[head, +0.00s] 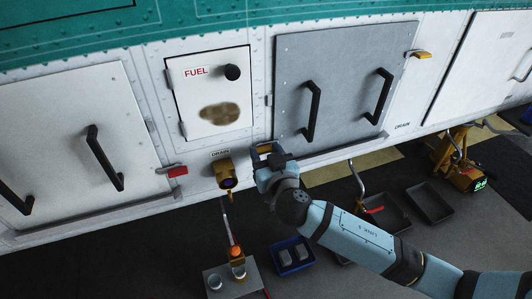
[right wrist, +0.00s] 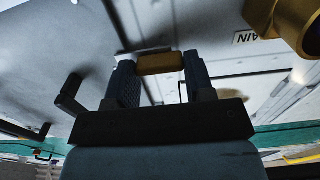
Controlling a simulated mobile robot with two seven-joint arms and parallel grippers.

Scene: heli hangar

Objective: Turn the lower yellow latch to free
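The lower yellow latch (head: 265,148) sits at the bottom left corner of the grey panel (head: 345,70). My right gripper (head: 272,156) is at this latch and partly hides it. In the right wrist view, the latch (right wrist: 160,63) shows as a yellow block between the two dark fingertips of my right gripper (right wrist: 160,78). It spans the gap between the fingers, but I cannot tell whether they press on it or only stand around it. Another yellow latch (head: 418,54) is at the panel's upper right edge. My left gripper is not in view.
A brass drain fitting (head: 224,173) is close to the left of my right gripper. A red latch (head: 172,170) is farther left. The panel has two black handles (head: 312,110). A small grey cart (head: 236,281) and a blue bin (head: 291,256) stand below.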

